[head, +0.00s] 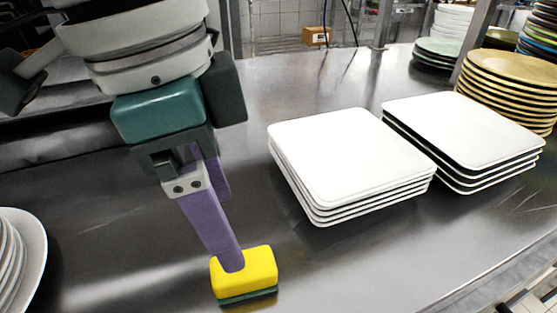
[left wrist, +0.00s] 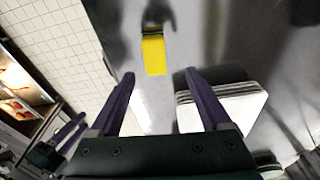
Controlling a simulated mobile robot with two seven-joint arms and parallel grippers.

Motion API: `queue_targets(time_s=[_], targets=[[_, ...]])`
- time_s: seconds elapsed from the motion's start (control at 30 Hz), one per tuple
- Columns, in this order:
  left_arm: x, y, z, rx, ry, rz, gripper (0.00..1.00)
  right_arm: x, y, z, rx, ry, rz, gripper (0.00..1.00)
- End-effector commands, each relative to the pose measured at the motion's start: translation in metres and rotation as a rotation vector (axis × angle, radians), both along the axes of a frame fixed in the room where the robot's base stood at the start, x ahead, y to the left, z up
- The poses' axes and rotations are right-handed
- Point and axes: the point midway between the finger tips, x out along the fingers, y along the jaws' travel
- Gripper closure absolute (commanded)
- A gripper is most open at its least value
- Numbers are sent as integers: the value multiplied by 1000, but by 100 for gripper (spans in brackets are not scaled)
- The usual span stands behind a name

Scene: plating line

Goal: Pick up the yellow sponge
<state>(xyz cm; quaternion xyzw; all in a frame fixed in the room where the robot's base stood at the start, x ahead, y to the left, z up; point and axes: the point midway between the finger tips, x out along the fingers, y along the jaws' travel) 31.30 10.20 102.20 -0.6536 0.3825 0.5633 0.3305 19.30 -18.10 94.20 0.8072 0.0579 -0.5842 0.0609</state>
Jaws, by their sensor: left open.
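The yellow sponge (head: 243,268) has a dark green underside and lies on the steel counter, low in the middle of the head view. In the left wrist view the sponge (left wrist: 154,56) shows beyond the fingertips, between their lines. My left gripper (head: 228,230) points down with its purple fingers apart and empty. Its near finger overlaps part of the sponge in the head view. In the left wrist view my left gripper (left wrist: 159,75) is open with both fingers in sight. My right gripper (left wrist: 76,128) seems to show small at the lower left there; its opening is unclear.
Two stacks of white square plates, a left one (head: 345,155) and a right one (head: 462,140), stand right of the sponge. Tan round plates (head: 510,80) are stacked at the far right. White bowls or plates (head: 22,255) stand at the left edge. Counter around the sponge is clear.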

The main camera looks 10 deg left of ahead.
Motion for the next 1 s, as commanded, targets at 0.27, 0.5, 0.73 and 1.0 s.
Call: queue_targets(time_s=[0.27,0.5,0.73,1.0], targets=[[1,-5,-33,0,1,-1,19,-3,-3,-8,-10,8,4,45],[-1,-9,-70,-1,2,-1,19,-3,-3,-15,-10,7,3,45],[1,-11,-82,-2,-3,-2,19,-2,-2,-16,-5,6,1,45],[1,-10,-81,-1,-2,-3,33,-1,-1,-15,0,4,-1,45]])
